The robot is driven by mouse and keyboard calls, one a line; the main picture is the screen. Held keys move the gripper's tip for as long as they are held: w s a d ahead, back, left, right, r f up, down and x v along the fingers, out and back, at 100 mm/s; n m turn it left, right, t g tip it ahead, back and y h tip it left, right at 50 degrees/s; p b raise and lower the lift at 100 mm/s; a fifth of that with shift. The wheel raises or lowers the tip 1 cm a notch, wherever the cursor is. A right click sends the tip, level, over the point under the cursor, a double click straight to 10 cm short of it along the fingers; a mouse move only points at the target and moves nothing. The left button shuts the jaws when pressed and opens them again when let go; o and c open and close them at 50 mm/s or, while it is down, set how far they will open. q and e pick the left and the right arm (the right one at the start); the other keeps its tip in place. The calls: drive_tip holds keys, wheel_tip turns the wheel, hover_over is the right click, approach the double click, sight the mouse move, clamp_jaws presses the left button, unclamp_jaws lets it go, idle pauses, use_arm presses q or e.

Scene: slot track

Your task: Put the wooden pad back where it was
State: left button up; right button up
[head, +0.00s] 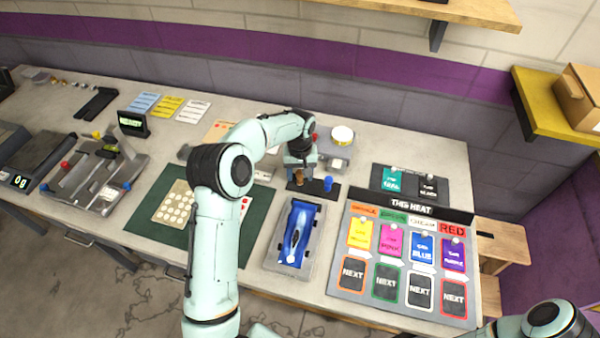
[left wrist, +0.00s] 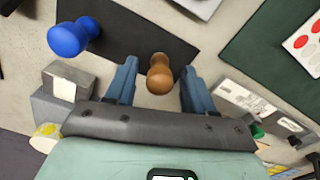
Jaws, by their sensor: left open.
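The wooden pad (left wrist: 160,74) is a brown, knob-shaped piece. It stands on a black mat (left wrist: 128,30), near the mat's edge in the left wrist view. My left gripper (left wrist: 157,80) is open, with one blue finger on each side of the pad; I cannot tell whether either touches it. In the head view the pad (head: 298,178) shows just below my left gripper (head: 301,165). A similar blue pad (left wrist: 72,38) stands beside it on the same mat, also in the head view (head: 328,183). My right gripper is out of view.
A blue toy car (head: 296,235) lies on a grey tray in front of the mat. A heat board (head: 345,285) with coloured cards stands to the right. A green mat (head: 150,200) with pale discs lies left. A white-topped round container (head: 343,134) stands behind.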

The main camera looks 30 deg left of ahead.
sight(300, 171)
use_arm(q)
wheel_tip(300, 171, up, 12)
drive_tip(key=shift+r+p, duration=0.15)
drive_tip(key=shift+p, duration=0.25)
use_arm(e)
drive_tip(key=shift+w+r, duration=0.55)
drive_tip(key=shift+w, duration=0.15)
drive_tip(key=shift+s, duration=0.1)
